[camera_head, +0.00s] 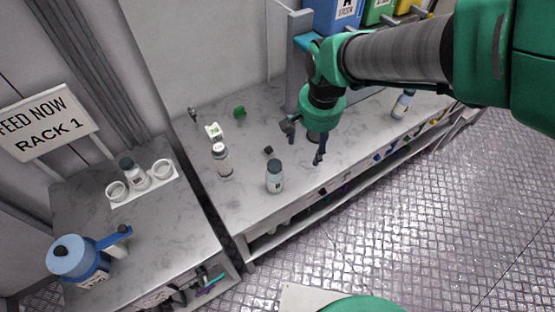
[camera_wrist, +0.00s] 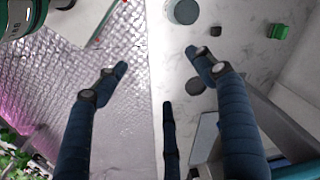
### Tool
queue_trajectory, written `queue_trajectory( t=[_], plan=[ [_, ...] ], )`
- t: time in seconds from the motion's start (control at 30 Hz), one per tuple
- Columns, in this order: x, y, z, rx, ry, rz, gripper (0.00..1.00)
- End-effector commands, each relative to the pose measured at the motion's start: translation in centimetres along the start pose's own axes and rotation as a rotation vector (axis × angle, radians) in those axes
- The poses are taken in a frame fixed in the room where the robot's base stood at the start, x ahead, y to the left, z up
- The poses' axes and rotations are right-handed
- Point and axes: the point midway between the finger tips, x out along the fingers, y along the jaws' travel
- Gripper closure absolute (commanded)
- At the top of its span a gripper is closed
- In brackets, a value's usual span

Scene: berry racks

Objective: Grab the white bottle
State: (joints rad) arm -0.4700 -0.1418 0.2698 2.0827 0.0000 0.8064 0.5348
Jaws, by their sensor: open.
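A white bottle with a dark grey cap (camera_head: 275,178) stands upright near the front edge of the middle counter. A second white bottle with a dark cap (camera_head: 403,104) stands further right on the counter, past my arm. A third (camera_head: 134,175) stands in a white holder on the left counter. The pictures do not tell which one is meant. My gripper (camera_head: 304,144) is open and empty above the middle counter, right of the nearest bottle. In the wrist view its dark blue fingers (camera_wrist: 157,66) are spread, and a round grey cap (camera_wrist: 185,11) shows beyond them at the top.
A clear bottle with a white cap (camera_head: 223,161) stands left of the nearest white bottle. A small black block (camera_head: 268,150) and a green block (camera_head: 239,112) lie behind. A blue jug (camera_head: 75,258) stands on the left counter. Coloured bins (camera_head: 335,14) stand at the back.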

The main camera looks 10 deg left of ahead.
Motion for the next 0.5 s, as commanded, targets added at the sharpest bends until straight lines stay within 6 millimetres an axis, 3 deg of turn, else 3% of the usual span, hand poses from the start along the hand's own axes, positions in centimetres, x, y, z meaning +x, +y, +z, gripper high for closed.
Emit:
queue_trajectory(
  t=[0.2, 0.5],
  plan=[
    [3.8, -5.5, 0.5, 0.008, -0.066, 0.034, 0.31],
    [7.1, -9.2, 1.5, 0.02, -0.104, 0.063, 0.31]
  ],
)
